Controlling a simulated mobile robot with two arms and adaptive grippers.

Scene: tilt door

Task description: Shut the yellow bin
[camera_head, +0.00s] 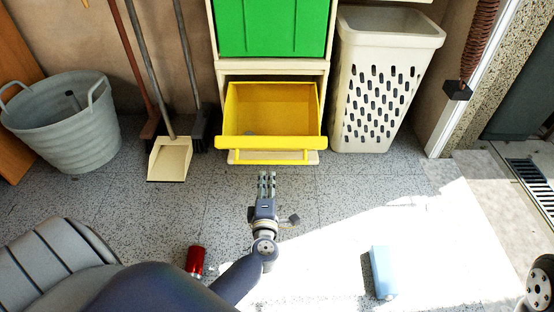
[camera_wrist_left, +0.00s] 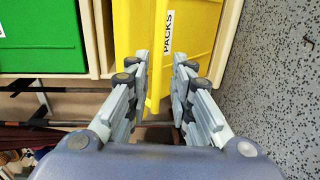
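The yellow bin (camera_head: 270,142) is tilted open in the cabinet under a green bin, its hollow inside facing up. A yellow handle bar (camera_head: 265,160) runs along its lower front. My left gripper (camera_head: 267,175) is just in front of the bin, close to the handle, with its fingers pointing at it. In the left wrist view the yellow bin (camera_wrist_left: 193,35) with a "PACKS" label lies beyond the fingertips. My left gripper (camera_wrist_left: 163,62) has its fingers apart with nothing clearly held; whether they touch the bin I cannot tell. My right gripper is not in view.
The green bin (camera_head: 272,28) above is shut. A white perforated basket (camera_head: 380,85) stands to the right. Brooms, a dustpan (camera_head: 169,160) and a grey tub (camera_head: 62,120) stand to the left. A red can (camera_head: 195,261) and a light blue object (camera_head: 382,272) are on the floor.

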